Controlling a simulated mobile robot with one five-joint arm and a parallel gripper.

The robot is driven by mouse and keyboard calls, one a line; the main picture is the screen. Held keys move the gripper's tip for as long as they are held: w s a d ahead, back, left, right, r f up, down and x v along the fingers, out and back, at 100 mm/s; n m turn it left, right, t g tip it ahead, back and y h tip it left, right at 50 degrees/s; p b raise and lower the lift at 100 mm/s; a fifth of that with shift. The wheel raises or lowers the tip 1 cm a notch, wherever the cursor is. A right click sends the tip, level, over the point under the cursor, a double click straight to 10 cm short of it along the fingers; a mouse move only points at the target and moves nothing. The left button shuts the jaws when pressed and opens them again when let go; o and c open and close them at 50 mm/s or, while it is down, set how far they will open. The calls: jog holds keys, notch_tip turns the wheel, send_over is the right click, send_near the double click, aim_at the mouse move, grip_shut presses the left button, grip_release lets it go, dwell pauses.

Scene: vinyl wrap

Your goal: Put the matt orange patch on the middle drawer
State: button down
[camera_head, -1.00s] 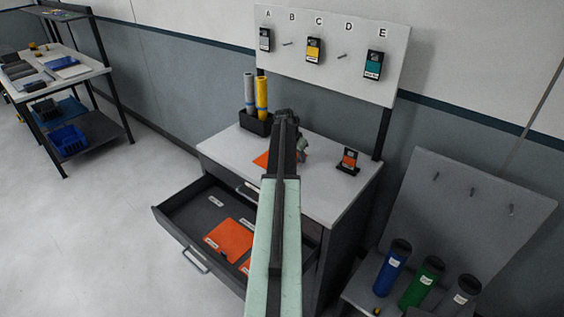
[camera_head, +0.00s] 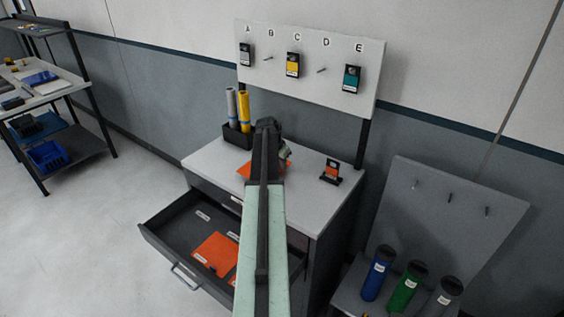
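An orange patch (camera_head: 246,171) lies on the white cabinet top (camera_head: 212,162), partly hidden behind my arm. The drawer (camera_head: 165,229) below is pulled open. Inside it lie an orange sheet (camera_head: 214,250) and a second orange piece (camera_head: 234,279), mostly hidden by my arm. I cannot tell which orange is matt. A shut drawer front (camera_head: 212,193) is above the open one. My gripper (camera_head: 286,154) is over the cabinet top, just right of the orange patch. My arm mostly hides its fingers, so its opening and any held thing cannot be told.
A black holder (camera_head: 236,137) with grey and yellow rolls stands at the cabinet's back left. A small stand with an orange-labelled card (camera_head: 332,170) is at the right. A lettered board (camera_head: 309,67) rises behind. Blue, green and grey tubes (camera_head: 407,288) stand at lower right. Floor at left is clear.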

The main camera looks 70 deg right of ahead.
jog(key=s+a, duration=0.1)
jog(key=a, duration=0.3)
jog(key=s+a+r, duration=0.1)
jog(key=s+a, duration=0.1)
jog(key=a, duration=0.3)
jog(key=s+a+p, duration=0.1)
jog(key=a, duration=0.3)
jog(key=shift+s+a+r, duration=0.15)
jog(key=shift+s+a, duration=0.15)
jog(key=shift+s, duration=0.1)
